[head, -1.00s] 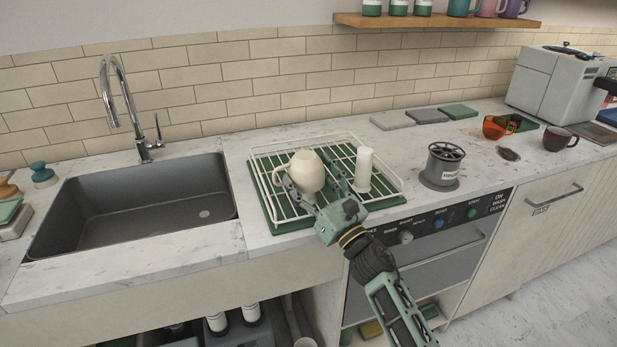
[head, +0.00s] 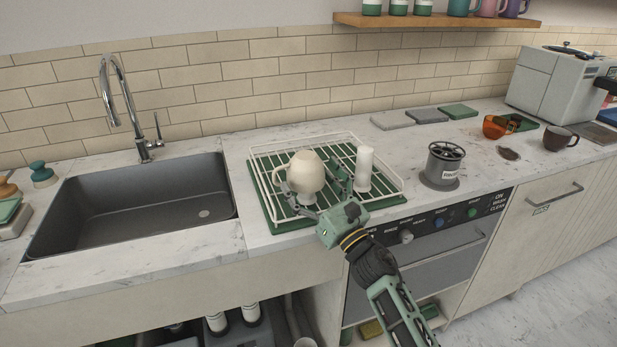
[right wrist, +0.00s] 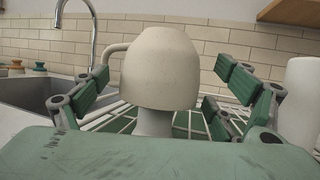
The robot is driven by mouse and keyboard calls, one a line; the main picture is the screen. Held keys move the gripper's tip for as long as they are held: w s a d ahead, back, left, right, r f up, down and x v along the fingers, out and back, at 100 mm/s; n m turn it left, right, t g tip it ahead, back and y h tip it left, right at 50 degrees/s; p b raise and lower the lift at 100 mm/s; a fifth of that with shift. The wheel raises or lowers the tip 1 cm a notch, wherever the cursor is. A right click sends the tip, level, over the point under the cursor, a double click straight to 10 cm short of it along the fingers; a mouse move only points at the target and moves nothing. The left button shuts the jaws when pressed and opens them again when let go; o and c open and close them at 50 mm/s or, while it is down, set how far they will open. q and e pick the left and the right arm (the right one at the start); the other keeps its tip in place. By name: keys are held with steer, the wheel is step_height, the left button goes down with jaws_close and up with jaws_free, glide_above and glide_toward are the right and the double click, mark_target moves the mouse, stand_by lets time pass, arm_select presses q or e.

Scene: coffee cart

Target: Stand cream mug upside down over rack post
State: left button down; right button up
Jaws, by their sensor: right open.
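The cream mug (head: 306,172) is upside down over a post on the white wire dish rack (head: 383,201), its handle to the left. In the right wrist view the mug (right wrist: 161,68) looks upright on its axis, and a pale post (right wrist: 155,122) shows below its rim. My right gripper (head: 322,194) is open, its fingers spread on either side of the mug. In the right wrist view gaps show between the mug and both fingers (right wrist: 165,90). A second white post (head: 364,168) stands bare to the right. My left gripper is not in view.
The sink (head: 130,205) with its tap is left of the rack. A grey container (head: 443,163) stands to the right. Orange (head: 496,126) and dark (head: 560,138) mugs are farther right. The counter between the rack and sink is clear.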

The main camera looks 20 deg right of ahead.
steer(key=v, duration=1.1)
steer(key=shift+s, duration=0.2)
